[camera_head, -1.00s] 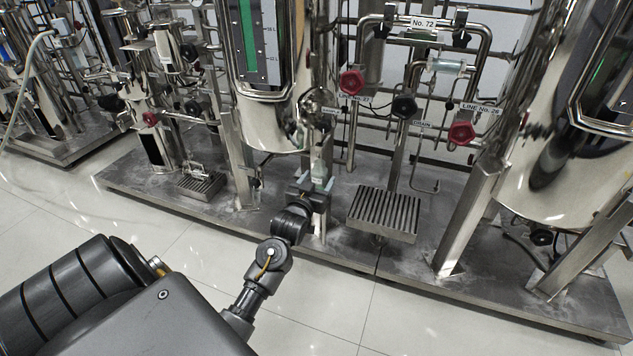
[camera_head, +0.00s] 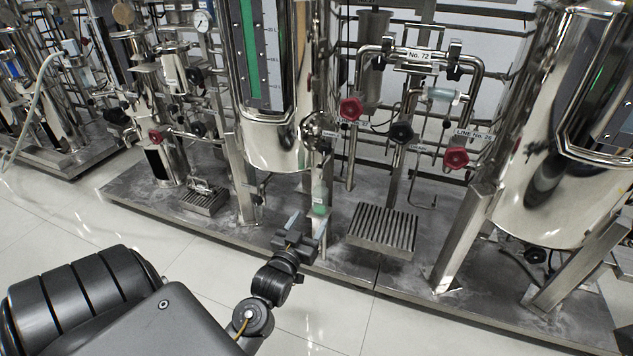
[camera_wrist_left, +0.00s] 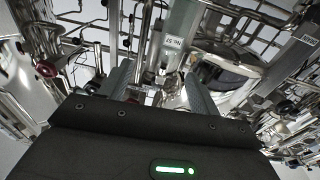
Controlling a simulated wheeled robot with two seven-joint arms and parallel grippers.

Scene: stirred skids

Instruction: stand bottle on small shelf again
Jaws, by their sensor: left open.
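A small greenish bottle (camera_head: 320,198) with a pale label stands upright below the outlet of the middle steel tank, at the top of a narrow metal upright (camera_head: 322,240). The small shelf under it is too small to make out clearly. My left gripper (camera_head: 302,226) is open, in front of the bottle and a little lower and to the left, apart from it in the head view. In the left wrist view the gripper's two fingers (camera_wrist_left: 160,86) stand wide apart, with no bottle clearly visible between them. My right gripper is not in view.
A slatted metal step (camera_head: 383,231) sits right of the bottle on the skid. Steel tanks (camera_head: 277,110), pipes and red valve knobs (camera_head: 351,109) crowd close behind. A second slatted step (camera_head: 204,200) is at left. The pale floor (camera_head: 200,262) in front is open.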

